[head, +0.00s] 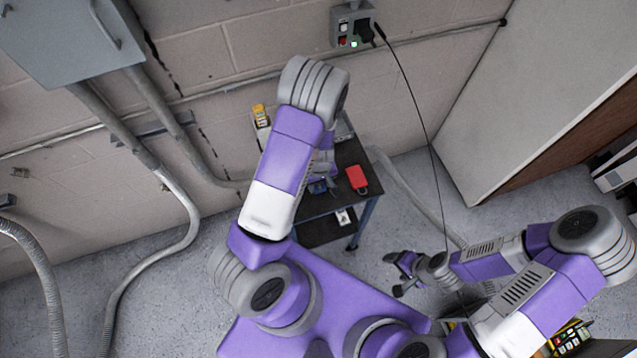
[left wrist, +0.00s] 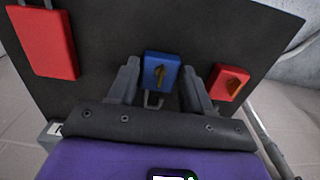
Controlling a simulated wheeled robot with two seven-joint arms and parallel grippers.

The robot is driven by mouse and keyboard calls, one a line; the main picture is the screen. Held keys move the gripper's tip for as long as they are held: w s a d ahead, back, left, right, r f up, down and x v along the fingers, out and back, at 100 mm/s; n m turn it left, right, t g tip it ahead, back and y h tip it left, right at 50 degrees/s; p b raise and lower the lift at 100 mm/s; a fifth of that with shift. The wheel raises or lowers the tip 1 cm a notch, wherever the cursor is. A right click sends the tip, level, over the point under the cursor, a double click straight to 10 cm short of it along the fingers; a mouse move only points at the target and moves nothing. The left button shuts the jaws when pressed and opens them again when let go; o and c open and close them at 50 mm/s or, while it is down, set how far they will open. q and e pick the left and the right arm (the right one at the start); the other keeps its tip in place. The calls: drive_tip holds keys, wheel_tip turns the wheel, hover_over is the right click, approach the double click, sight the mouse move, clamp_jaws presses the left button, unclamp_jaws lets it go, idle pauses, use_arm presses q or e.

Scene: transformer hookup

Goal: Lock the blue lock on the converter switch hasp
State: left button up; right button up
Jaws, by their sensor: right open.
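The blue lock (left wrist: 161,70) lies on the black top of a cart (left wrist: 205,22), its shackle pointing towards my left gripper (left wrist: 160,66). The left fingers are open, one on each side of the lock in the left wrist view; contact cannot be told. In the head view the blue lock (head: 318,187) shows just beside my left arm, which hides most of the left gripper. My right gripper (head: 396,274) is open and empty, low over the floor right of the cart. A grey wall switch box (head: 350,27) has a green light; no hasp can be made out.
A yellow-topped item (head: 260,115) stands at the cart's back left. A black cable (head: 415,105) hangs from the wall box. Conduits line the wall.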

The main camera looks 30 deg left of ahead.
use_arm(q)
drive_tip(key=c, duration=0.8)
drive_tip(key=shift+o, duration=0.2)
wheel_tip(320, 180, up, 6)
drive_tip(key=p, duration=0.5)
drive_tip(key=shift+r, duration=0.1)
